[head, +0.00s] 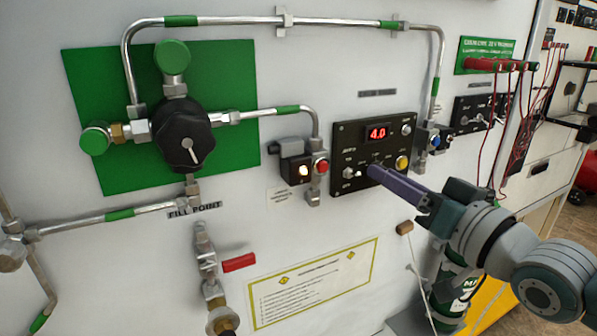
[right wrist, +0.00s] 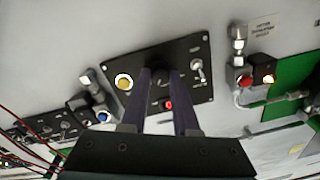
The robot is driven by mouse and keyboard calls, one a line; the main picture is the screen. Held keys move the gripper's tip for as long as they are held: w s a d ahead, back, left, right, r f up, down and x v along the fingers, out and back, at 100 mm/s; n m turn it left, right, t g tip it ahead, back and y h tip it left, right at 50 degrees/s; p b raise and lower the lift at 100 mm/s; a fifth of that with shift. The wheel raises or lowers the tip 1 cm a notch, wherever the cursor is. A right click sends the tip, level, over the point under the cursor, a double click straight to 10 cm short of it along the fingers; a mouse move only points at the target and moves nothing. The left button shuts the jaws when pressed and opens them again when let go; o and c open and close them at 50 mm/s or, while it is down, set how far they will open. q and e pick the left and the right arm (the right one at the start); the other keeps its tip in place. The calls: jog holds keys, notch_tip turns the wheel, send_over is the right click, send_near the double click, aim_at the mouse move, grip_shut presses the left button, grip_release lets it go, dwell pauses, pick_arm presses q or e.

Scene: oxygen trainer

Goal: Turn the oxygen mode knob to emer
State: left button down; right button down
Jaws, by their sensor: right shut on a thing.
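The black oxygen panel (head: 345,133) is on the white wall, with a red display reading 4.0 (head: 377,133), a yellow button (head: 402,162) and a toggle switch (head: 348,173). My right gripper (head: 373,171) reaches in from the right, its purple fingers at the panel's lower middle. They cover most of the mode knob in the head view. In the right wrist view, where the panel appears inverted, the fingers (right wrist: 162,76) stand on either side of the dark knob (right wrist: 161,78) and are shut on it. The knob's pointer and labels are too small to read. My left gripper is not in view.
Left of the panel are a lit switch box with a red button (head: 321,166), metal pipes and a black regulator (head: 185,137) on a green plate. A blue-knobbed valve (head: 435,141) and red cables (head: 480,120) are at right. A green cylinder (head: 455,295) stands below my arm.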

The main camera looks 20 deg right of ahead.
jog(key=shift+m, duration=2.3)
jog(key=c, duration=0.7)
grip_release()
jog(key=shift+o, duration=0.2)
jog(key=s, duration=1)
jog(key=shift+d+f+b, duration=0.15)
jog(key=shift+d+b, duration=0.25)
jog(key=shift+d, duration=0.05)
jog(key=shift+w, duration=0.1)
